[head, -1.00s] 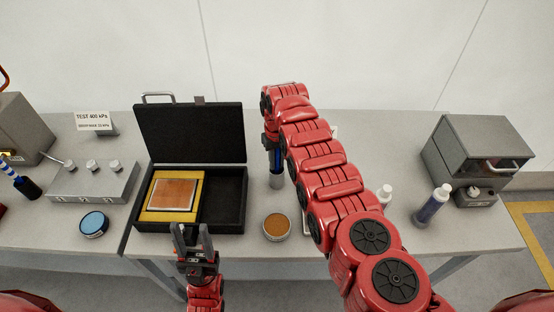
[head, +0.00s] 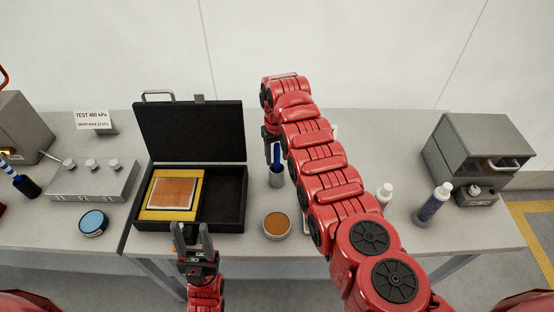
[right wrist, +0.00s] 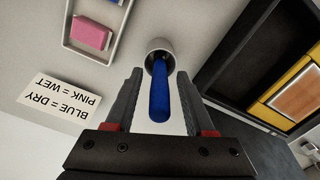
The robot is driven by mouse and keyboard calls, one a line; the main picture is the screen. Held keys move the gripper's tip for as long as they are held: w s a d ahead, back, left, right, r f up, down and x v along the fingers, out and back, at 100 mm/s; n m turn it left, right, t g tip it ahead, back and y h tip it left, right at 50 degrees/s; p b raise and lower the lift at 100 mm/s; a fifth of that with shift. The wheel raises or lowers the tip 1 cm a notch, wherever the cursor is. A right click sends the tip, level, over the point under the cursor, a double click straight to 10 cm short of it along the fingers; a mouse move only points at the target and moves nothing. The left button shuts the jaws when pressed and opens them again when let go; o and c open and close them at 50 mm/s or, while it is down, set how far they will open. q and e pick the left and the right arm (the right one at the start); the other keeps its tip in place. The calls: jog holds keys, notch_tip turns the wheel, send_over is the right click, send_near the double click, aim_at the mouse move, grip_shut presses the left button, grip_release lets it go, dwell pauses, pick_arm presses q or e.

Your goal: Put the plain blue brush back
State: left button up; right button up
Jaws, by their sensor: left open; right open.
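The plain blue brush (head: 277,153) stands in a small grey cup (head: 276,181) on the table, right of the black case. In the right wrist view its blue handle (right wrist: 160,97) rises out of the cup (right wrist: 159,47) toward the camera. My right gripper (right wrist: 152,100) is open, with one finger on each side of the handle and visible gaps between. In the head view my right arm hides part of this gripper. My left gripper (head: 191,232) is open and empty in front of the case.
The open black case (head: 230,217) holds a yellow-framed copper panel (head: 172,193). An orange-topped tin (head: 276,225) stands before the cup. A pink block (right wrist: 91,33) lies in a white tray; a label (right wrist: 60,99) reads BLUE = DRY, PINK = WET. Bottles (head: 434,204) stand at right.

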notch_tip(320, 180, up, 10)
jog(key=b, duration=0.3)
